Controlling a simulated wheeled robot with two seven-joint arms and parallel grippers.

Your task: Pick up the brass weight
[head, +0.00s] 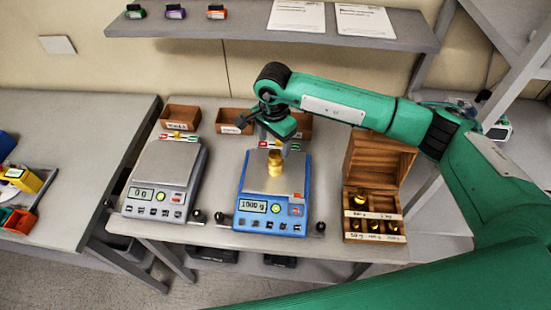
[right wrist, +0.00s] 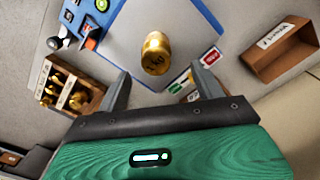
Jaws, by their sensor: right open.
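The brass weight (head: 275,172) stands upright on the pan of the blue scale (head: 246,205), whose display seems to read 1000 g. In the right wrist view the weight (right wrist: 156,52) shows its "1 kg" marking, beyond my fingertips and roughly between their lines. My right gripper (head: 273,142) is open and empty, above and behind the weight and apart from it. Its two fingers (right wrist: 163,84) show spread in the right wrist view. My left gripper is not in view.
A grey scale (head: 172,163) reading 0 g stands to the left. An open wooden box (head: 375,217) with several brass weights is to the right. Wooden bins (head: 180,115) line the table's back, and a shelf (head: 250,29) hangs above.

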